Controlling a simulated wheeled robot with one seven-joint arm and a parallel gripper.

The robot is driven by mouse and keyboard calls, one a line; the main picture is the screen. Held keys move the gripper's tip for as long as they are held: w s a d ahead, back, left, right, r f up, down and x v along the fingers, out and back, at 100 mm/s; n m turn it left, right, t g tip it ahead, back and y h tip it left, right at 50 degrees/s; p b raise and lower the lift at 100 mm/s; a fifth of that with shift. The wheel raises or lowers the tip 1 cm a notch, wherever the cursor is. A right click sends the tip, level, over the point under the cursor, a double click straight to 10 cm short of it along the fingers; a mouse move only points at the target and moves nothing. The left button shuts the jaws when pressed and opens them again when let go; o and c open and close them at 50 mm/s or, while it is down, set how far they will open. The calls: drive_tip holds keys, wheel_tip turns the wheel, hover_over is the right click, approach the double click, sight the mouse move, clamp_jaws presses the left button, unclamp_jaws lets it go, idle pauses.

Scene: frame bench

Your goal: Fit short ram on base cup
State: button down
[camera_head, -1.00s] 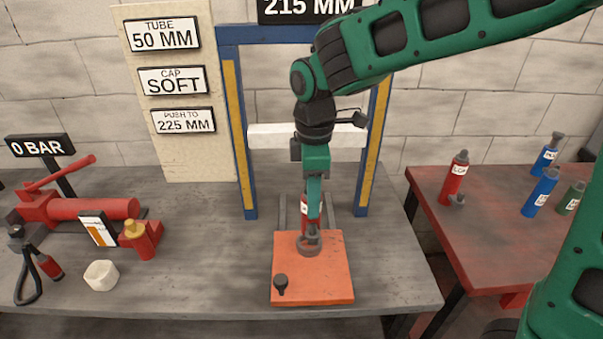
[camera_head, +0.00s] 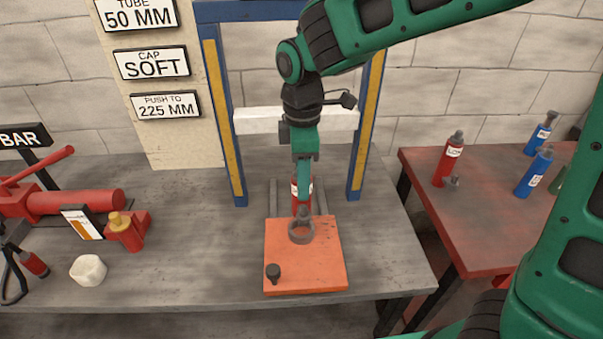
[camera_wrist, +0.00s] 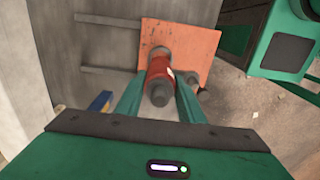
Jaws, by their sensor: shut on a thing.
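A red ram (camera_head: 295,190) with a white label and grey ends is held upright in my gripper (camera_head: 303,186). In the wrist view my gripper (camera_wrist: 159,88) has its two green fingers closed on either side of the red ram (camera_wrist: 160,68). The base cup, a grey ring (camera_head: 301,232), lies on the orange plate (camera_head: 325,262). The ram's lower end shows just above and behind the ring in the head view. I cannot tell whether it touches the cup. The ram mostly hides the cup in the wrist view.
A blue and yellow frame (camera_head: 210,110) with a white crossbar (camera_head: 258,121) stands behind the plate. A dark knob (camera_head: 273,273) sits at the plate's front left corner. A red pump (camera_head: 75,203) and white cap (camera_head: 88,270) are at left. Other cylinders stand on the red table (camera_head: 472,225).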

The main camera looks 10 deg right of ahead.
drive_tip(key=shift+f, duration=2.3)
drive_tip(key=shift+s, duration=0.1)
drive_tip(key=shift+f, duration=1.9)
idle(0.5)
drive_tip(key=c, duration=1.1)
unclamp_jaws()
wheel_tip(320, 180, up, 11)
drive_tip(key=shift+f, duration=0.15)
